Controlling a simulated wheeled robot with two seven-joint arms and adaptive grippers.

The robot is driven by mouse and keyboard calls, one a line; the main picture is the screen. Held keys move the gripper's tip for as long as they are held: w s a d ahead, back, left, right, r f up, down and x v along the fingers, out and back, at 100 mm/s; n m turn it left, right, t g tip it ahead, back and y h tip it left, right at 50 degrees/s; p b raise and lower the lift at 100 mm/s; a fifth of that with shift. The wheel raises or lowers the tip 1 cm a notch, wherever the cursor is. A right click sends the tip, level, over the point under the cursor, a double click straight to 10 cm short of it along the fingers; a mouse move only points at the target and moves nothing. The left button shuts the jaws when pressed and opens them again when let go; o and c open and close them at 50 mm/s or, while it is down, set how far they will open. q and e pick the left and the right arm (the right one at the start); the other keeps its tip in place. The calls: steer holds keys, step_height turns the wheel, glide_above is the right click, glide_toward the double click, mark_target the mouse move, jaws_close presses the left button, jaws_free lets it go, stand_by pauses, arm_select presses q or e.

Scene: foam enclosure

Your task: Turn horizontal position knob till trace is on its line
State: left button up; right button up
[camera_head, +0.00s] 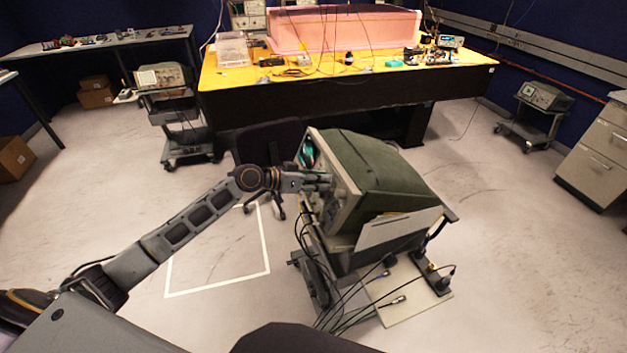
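A large green-cased oscilloscope (385,172) stands on a wheeled cart in the middle of the view, its front panel facing left. Its screen (307,153) shows at a steep angle near the panel's top, and I cannot make out the trace or its line. My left gripper (328,182) reaches in from the left, with its fingertips at the front panel below the screen. The horizontal position knob is too small or hidden behind the fingers, and I cannot tell whether they touch it or how far apart they are. My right gripper is out of view.
Cables hang from the cart (312,275) to the floor around its base. A dark chair (268,143) stands just behind my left gripper. A yellow-topped bench (225,80) crosses the back. Floor to the right is open, and a white taped outline (215,288) marks the floor at left.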

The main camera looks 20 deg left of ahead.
arm_select(q)
steer(key=v, duration=1.2)
stand_by(0.6)
steer(key=shift+w, duration=0.15)
stand_by(0.3)
step_height(320, 180, up, 4)
steer(key=w+a+t, duration=0.2)
steer(key=shift+s+f+m+g+h+b, duration=0.15)
steer(key=shift+s+f+m+g, duration=0.35)
steer(key=shift+m, duration=0.75)
steer(key=shift+s+f+m+g+h+b, duration=0.1)
steer(key=shift+s+f+m+g, duration=0.35)
steer(key=shift+m, duration=0.75)
steer(key=shift+s+f+m+g+h+b, duration=0.1)
steer(key=shift+s+f+m+g+h, duration=0.1)
steer(key=shift+f+m+g, duration=0.75)
steer(key=shift+r+t, duration=0.2)
steer(key=shift+t, duration=0.2)
steer(key=shift+p+x, duration=1.65)
steer(key=shift+x, duration=5.25)
